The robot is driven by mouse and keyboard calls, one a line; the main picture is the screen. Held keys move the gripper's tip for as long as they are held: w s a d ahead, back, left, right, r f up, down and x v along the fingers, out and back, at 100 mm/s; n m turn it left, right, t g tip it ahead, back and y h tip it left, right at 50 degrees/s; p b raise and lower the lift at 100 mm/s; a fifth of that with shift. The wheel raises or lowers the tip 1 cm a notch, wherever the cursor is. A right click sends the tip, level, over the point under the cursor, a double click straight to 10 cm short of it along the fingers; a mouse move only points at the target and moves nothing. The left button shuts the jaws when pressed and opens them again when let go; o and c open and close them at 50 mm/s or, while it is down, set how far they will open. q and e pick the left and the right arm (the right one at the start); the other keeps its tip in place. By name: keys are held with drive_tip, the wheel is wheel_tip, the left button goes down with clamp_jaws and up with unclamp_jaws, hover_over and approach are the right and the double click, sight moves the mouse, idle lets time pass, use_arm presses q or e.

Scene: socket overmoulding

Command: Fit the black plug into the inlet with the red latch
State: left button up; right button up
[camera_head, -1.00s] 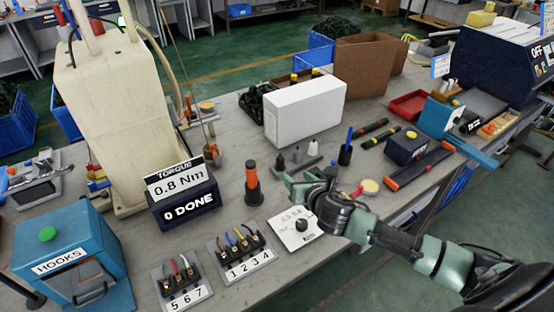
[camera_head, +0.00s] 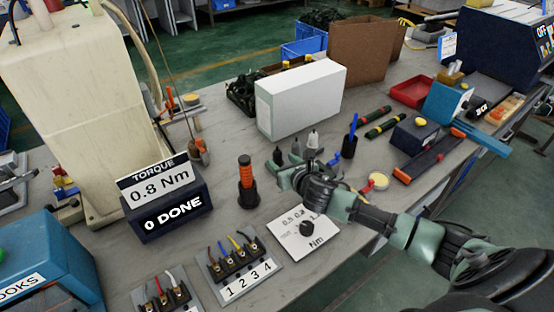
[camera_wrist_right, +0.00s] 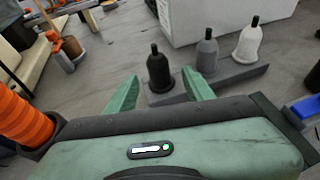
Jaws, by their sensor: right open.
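A black plug-shaped piece (camera_wrist_right: 158,72) stands upright at the near end of a grey strip, with a grey one (camera_wrist_right: 207,55) and a white one (camera_wrist_right: 248,44) behind it. They also show small in the head view, the black one (camera_head: 278,158) at the left. My right gripper (camera_wrist_right: 160,92) is open. Its two green fingertips point at the black piece, one to each side in the picture; I see no contact. In the head view the right gripper (camera_head: 284,176) is just in front of this row. I cannot make out an inlet with a red latch. My left gripper is out of view.
An orange-handled tool (camera_head: 246,172) stands in a black holder left of the right gripper. A white box (camera_head: 300,100) stands behind the plugs. A dial card (camera_head: 290,246) and a numbered terminal block (camera_head: 240,268) lie nearer. A torque display (camera_head: 160,195) stands left.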

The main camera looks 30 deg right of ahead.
sight(279, 158)
drive_tip(key=x, duration=0.4)
drive_tip(key=shift+w+r, duration=0.1)
drive_tip(key=shift+w, duration=0.2)
clamp_jaws()
drive_tip(key=shift+r, duration=0.1)
